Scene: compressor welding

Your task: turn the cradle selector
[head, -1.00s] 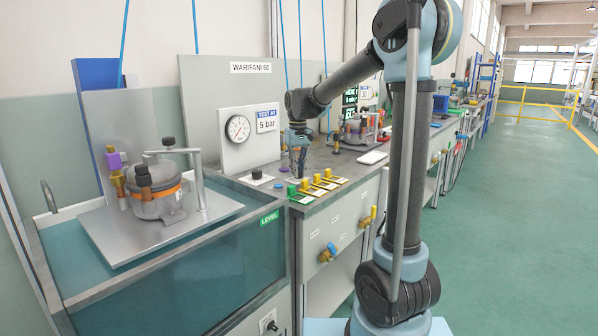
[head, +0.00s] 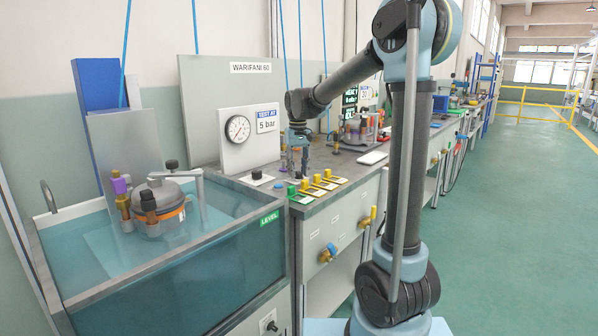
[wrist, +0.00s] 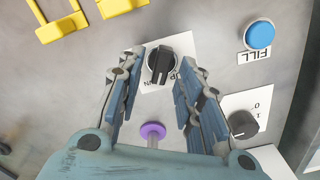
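The cradle selector (wrist: 159,63) is a black knob on a white label, partly covered, in the wrist view. My gripper (wrist: 162,58) is open, one finger on each side of the knob, with gaps visible beside it. In the head view my gripper (head: 297,172) points down over the bench top and the selector cannot be made out there. The cradle (head: 110,240), a flat plate, lies under the water in the tank. The compressor (head: 156,205) on it stands with its lower part in the water and its top above.
A blue FILL button (wrist: 259,36), a second black knob (wrist: 243,123) marked 0 and 1, and a purple knob (wrist: 152,130) are nearby. Yellow guards (wrist: 62,26) sit at the far side. A gauge panel (head: 246,137) stands behind. The tank (head: 222,262) is at left.

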